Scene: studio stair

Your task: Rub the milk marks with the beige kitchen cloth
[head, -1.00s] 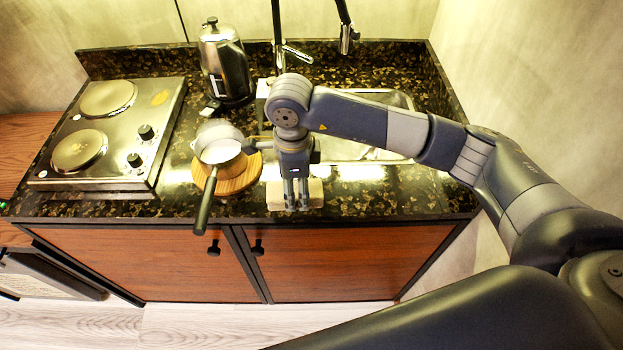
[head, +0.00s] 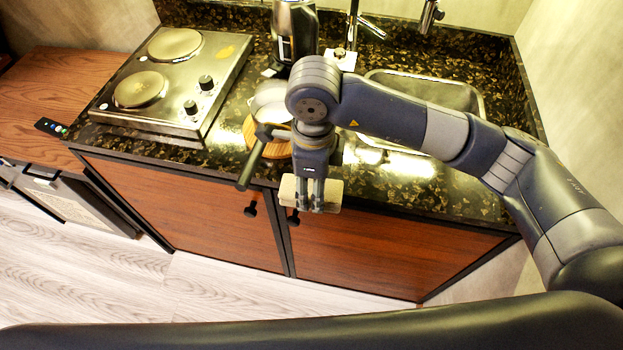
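The beige kitchen cloth (head: 288,192), a pale folded block, is between the fingers of my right gripper (head: 310,206), which points down and is shut on it. The cloth appears over the cabinet front, at or just past the counter's front edge, off the counter top. A yellowish mark (head: 225,51) lies on the steel hotplate unit (head: 190,121); I cannot tell if it is milk. No other clear milk mark shows; bright glare and my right arm hide part of the counter. My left gripper is not in view.
A pan (head: 268,100) on a round wooden board (head: 251,132) stands left of my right gripper, its dark handle (head: 250,165) jutting over the front edge. A kettle (head: 294,30), tap (head: 352,25) and sink (head: 465,95) are behind. Wooden surface (head: 60,85) at left is mostly clear.

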